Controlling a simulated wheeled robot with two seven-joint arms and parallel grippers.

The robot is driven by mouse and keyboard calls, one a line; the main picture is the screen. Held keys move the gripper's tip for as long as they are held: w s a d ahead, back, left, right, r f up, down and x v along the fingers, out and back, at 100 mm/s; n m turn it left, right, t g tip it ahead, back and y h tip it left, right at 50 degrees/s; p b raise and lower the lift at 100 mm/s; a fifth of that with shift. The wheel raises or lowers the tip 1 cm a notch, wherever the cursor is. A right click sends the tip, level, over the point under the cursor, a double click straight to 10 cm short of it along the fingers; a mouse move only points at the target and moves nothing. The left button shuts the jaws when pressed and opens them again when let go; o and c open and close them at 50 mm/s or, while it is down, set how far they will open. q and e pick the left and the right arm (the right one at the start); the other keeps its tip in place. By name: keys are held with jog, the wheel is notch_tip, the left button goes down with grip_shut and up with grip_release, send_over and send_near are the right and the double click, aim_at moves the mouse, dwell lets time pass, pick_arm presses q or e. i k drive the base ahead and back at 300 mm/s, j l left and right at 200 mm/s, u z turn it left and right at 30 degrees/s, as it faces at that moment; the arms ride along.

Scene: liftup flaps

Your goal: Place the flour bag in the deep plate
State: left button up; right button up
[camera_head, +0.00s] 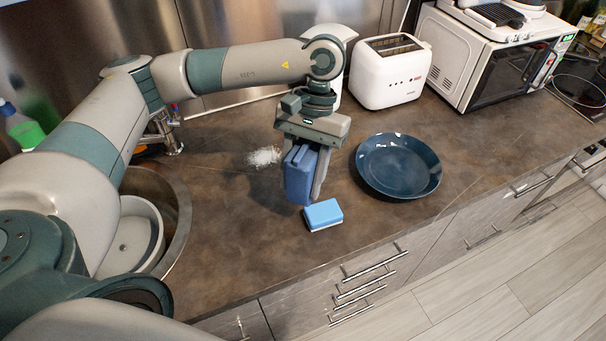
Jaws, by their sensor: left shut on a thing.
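The flour bag appears to be the dark blue, box-shaped package (298,176). My left gripper (303,172) points down and is shut on it, with the bag hanging upright between the fingers. The bag is above the counter, left of the plate; whether its bottom touches the counter is hard to tell. The deep plate (398,166) is round, dark blue and empty, and lies on the counter to the right of the gripper. My right gripper is not in view.
A light blue sponge (323,214) lies on the counter (235,220) just below the gripper. White powder (264,156) is spilled to its left. A white toaster (390,72) and a microwave (490,62) stand behind. A sink (170,205) holds a white bowl (133,238).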

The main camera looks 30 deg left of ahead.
aim_at(396, 170)
jog(key=i+l+u, duration=0.2)
jog(key=l, duration=0.2)
jog(key=i+l+u, duration=0.25)
jog(key=l, duration=0.15)
jog(key=i+l+u, duration=0.2)
jog(key=l, duration=0.25)
jog(key=l+u, duration=0.25)
jog(key=l, duration=0.2)
jog(key=i+l+u, duration=0.2)
jog(key=l, duration=0.3)
jog(key=k+j, duration=0.05)
jog(key=k, duration=0.05)
